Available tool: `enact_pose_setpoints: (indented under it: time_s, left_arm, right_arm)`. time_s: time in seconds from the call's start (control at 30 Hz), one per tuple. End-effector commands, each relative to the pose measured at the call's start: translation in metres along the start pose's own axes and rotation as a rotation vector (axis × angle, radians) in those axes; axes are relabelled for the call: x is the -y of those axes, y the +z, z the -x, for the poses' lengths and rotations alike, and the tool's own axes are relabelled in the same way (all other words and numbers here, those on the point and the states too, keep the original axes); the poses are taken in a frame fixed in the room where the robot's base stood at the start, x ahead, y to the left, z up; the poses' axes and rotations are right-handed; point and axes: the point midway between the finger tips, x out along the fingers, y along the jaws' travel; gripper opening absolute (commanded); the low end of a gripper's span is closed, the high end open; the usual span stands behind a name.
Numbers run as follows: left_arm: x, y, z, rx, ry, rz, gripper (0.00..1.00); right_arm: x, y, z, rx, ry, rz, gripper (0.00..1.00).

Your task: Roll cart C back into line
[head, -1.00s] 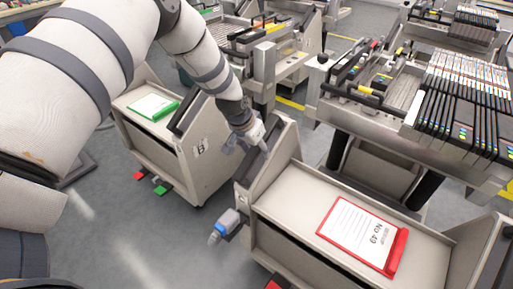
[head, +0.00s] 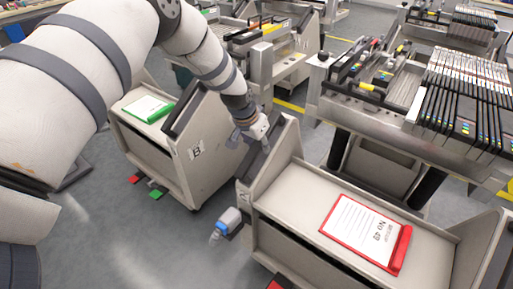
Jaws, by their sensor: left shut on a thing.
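The cart with a red clipboard (head: 366,233) on its top, which I take to be cart C (head: 318,203), stands in the lower right; its letter does not show. Its raised left end panel (head: 277,160) is close to the cart marked B (head: 190,168), with a gap between them. My left gripper (head: 262,136) reaches down from the upper left and is shut at the upper edge of that end panel; the fingertips are partly hidden. My right gripper is not in view.
Cart B carries a green clipboard (head: 148,108) and has red and green pedals at floor level. A feeder trolley (head: 400,125) loaded with black cassettes stands behind cart C. Grey floor is clear at lower left.

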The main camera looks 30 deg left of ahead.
Motion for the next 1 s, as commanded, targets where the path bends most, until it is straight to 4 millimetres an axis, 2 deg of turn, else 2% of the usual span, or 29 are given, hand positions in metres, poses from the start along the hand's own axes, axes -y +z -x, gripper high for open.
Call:
enact_pose_setpoints:
  time_s: [0.07, 0.1, 0.17, 0.43, 0.53, 0.8, 0.9, 1.0]
  left_arm:
    - [0.000, -0.004, 0.003, -0.009, 0.000, 0.000, 0.00]
    - [0.000, -0.004, 0.003, -0.008, 0.000, 0.000, 0.34]
    - [0.000, -0.003, 0.003, -0.006, 0.000, 0.000, 0.47]
    - [0.000, 0.000, 0.002, 0.001, 0.000, 0.000, 0.47]
    - [0.000, -0.001, 0.010, 0.001, 0.001, -0.001, 0.47]
    - [-0.001, -0.002, 0.080, -0.004, 0.001, -0.001, 0.47]
    - [0.000, -0.002, 0.102, -0.003, 0.001, -0.001, 0.47]
    - [0.000, -0.002, 0.115, -0.002, 0.001, -0.001, 0.47]
  right_arm:
    - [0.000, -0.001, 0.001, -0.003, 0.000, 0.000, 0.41]
    - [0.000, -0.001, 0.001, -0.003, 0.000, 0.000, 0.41]
    - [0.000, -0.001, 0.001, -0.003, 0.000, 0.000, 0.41]
    - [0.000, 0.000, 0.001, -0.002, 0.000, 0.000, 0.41]
    - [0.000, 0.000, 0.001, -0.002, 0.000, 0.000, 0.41]
    - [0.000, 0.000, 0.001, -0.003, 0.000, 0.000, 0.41]
    - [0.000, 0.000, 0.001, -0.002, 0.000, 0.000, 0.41]
    - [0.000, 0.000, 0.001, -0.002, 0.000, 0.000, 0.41]
